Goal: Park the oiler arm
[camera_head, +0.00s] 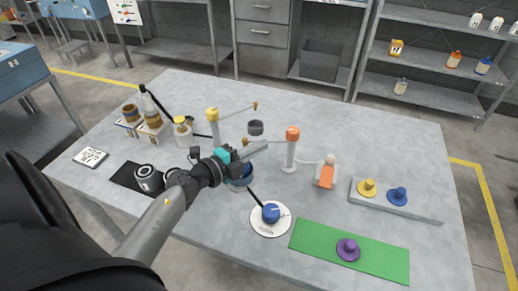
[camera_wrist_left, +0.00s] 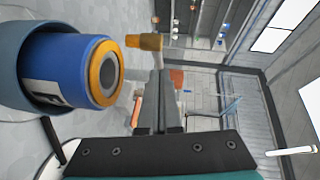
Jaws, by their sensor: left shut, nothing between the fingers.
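My left gripper (camera_head: 262,147) reaches in from the left over the middle of the table. Its fingers (camera_wrist_left: 160,100) are together and empty. A post with a yellow cap (camera_head: 213,116) stands behind it, with a thin arm running right to a small brownish-yellow tip (camera_head: 255,105). A post with an orange cap (camera_head: 292,134) stands just right of the gripper, with a thin arm reaching left behind the fingertips. I cannot tell which is the oiler arm. A blue cylinder with an orange ring (camera_wrist_left: 65,72) sits in a blue-grey cup, partly hidden under the gripper. My right gripper is not in view.
A round white plate with a blue reel (camera_head: 271,213) lies in front. A green mat (camera_head: 315,240) holds a purple reel, and a grey tray (camera_head: 420,211) holds yellow and blue reels. The table's back right is clear.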

